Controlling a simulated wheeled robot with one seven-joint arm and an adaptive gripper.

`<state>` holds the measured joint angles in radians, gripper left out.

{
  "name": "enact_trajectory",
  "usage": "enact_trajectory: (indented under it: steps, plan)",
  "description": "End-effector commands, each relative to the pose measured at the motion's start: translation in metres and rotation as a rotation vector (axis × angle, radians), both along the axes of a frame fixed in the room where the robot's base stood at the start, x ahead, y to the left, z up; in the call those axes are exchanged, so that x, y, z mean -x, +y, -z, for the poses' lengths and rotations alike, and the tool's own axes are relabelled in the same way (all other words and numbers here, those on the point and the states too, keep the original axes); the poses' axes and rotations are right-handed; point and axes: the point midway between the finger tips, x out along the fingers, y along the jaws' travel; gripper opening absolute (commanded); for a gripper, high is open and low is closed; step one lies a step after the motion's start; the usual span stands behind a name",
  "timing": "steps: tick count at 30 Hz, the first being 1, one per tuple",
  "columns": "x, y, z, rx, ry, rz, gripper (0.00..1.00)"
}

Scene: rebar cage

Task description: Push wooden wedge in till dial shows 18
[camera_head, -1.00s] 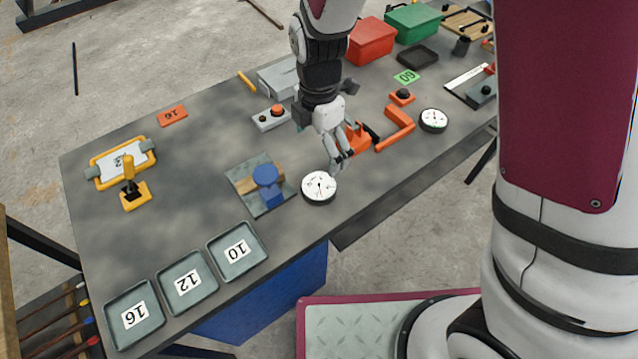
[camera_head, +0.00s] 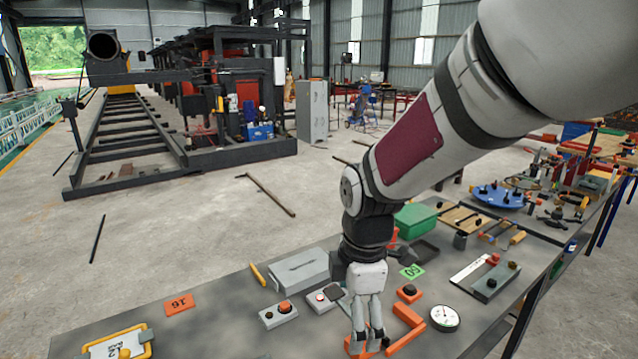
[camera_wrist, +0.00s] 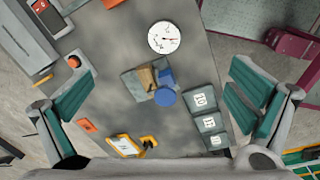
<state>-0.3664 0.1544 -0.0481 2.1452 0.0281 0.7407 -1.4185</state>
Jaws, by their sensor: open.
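The wooden wedge (camera_wrist: 146,79) shows in the wrist view as a small tan piece on a grey plate (camera_wrist: 129,85), against a blue block with a round blue top (camera_wrist: 165,97). A round white dial (camera_wrist: 164,37) lies just above the plate in that view; its reading is too small to tell. Wedge, plate and this dial are outside the head view. My gripper (camera_wrist: 155,100) is open and empty, its fingers wide apart on either side of the wedge area in the picture. In the head view my gripper (camera_head: 368,343) is over the table's near part.
Trays marked 10 (camera_wrist: 201,99), 12 and 16 lie right of the blue block in the wrist view. A yellow-framed card (camera_wrist: 124,145) lies below. In the head view an orange bracket (camera_head: 408,327), another dial (camera_head: 444,318) and a grey box (camera_head: 299,270) surround my gripper.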

Motion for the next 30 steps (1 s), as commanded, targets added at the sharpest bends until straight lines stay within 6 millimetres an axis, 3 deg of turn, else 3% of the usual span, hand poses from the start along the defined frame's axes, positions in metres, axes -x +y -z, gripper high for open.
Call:
enact_trajectory:
  steps: [1, 6, 12, 21, 30]
  plan:
    - [0.005, -0.012, -0.017, -0.022, -0.027, 0.106, 1.00]
    - [0.029, -0.048, -0.060, -0.095, -0.088, 0.470, 1.00]
    - [0.067, -0.084, -0.095, -0.201, -0.155, 0.892, 1.00]
    - [0.126, -0.122, -0.119, -0.386, -0.238, 1.454, 1.00]
    - [0.147, -0.132, -0.120, -0.465, -0.259, 1.661, 1.00]
